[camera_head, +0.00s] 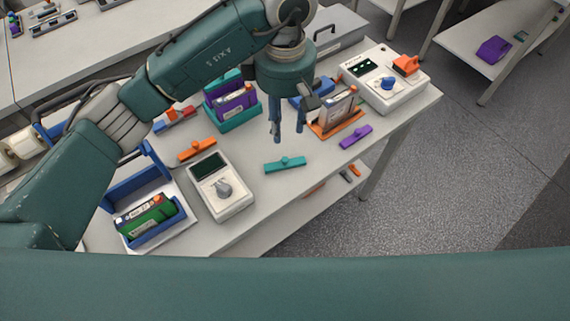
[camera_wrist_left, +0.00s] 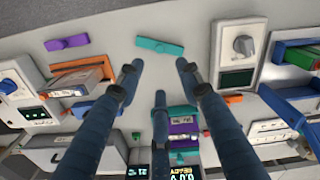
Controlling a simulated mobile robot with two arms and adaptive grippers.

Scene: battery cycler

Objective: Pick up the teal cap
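The teal cap (camera_head: 286,165), a flat bar with a small round knob, lies on the grey table near its front edge in the head view. In the left wrist view the teal cap (camera_wrist_left: 160,46) lies just beyond my fingertips. My left gripper (camera_head: 286,134) points down above the table, behind the cap in the head view. In the wrist view its fingers (camera_wrist_left: 158,68) are spread apart, with nothing between them. The cap is apart from the fingers. My right gripper is not in view.
A white device with a grey knob (camera_head: 222,187) stands left of the cap. A purple cap (camera_head: 356,137) lies to the right, near an orange holder (camera_head: 337,125). A teal holder with a purple battery (camera_head: 236,104) stands behind. An orange cap (camera_head: 197,150) lies left. Bare tabletop surrounds the teal cap.

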